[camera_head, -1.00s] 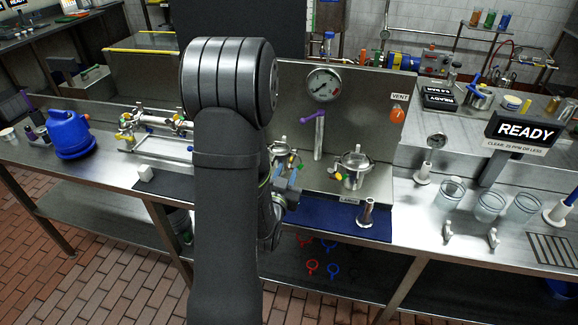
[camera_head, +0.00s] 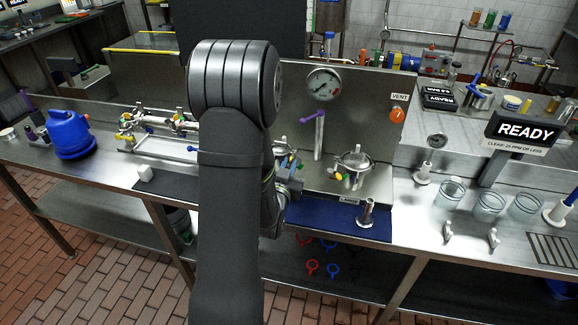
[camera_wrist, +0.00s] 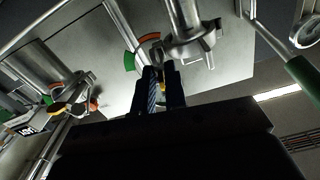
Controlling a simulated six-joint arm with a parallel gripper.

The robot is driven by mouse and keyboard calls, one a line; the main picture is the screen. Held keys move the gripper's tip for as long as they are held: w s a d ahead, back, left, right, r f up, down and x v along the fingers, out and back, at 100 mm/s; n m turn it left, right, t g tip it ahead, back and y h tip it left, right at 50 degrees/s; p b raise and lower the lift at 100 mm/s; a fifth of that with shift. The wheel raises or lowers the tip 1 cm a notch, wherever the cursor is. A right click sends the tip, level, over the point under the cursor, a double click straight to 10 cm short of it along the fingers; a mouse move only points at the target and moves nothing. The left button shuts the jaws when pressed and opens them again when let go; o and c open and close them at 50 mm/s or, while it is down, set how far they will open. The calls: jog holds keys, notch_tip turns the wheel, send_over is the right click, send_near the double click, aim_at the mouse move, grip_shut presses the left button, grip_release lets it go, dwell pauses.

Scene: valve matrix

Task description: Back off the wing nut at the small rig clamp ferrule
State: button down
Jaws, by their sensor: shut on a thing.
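The small rig (camera_head: 283,152) stands on the bench beside my arm, and my arm hides most of it in the head view. In the wrist view its metal clamp ferrule (camera_wrist: 188,38) hangs just above my fingertips. My gripper (camera_wrist: 163,82) is shut, with a small yellow part, seemingly the wing nut (camera_wrist: 162,87), between the tips. The fingers cover most of the nut, so its angle cannot be told. In the head view my gripper (camera_head: 293,180) is low beside the small rig, partly behind my arm.
The large rig (camera_head: 354,165), with its own yellow wing nut, stands close to the right. A metal cup (camera_head: 367,213) is on the blue mat (camera_head: 325,219). A gauge (camera_head: 323,84) and purple-handled pipe (camera_head: 319,135) are behind. An orange vent knob (camera_head: 397,115) is on the panel.

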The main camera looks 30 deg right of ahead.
jog(key=shift+n, duration=0.5)
jog(key=c, duration=1.6)
grip_release()
jog(key=shift+a, duration=0.1)
jog(key=v, duration=1.7)
jog(key=shift+s+a+r, duration=0.1)
jog(key=shift+s, duration=0.05)
jog(key=x, duration=1.7)
jog(key=shift+w+d, duration=0.2)
jog(key=shift+a, duration=0.1)
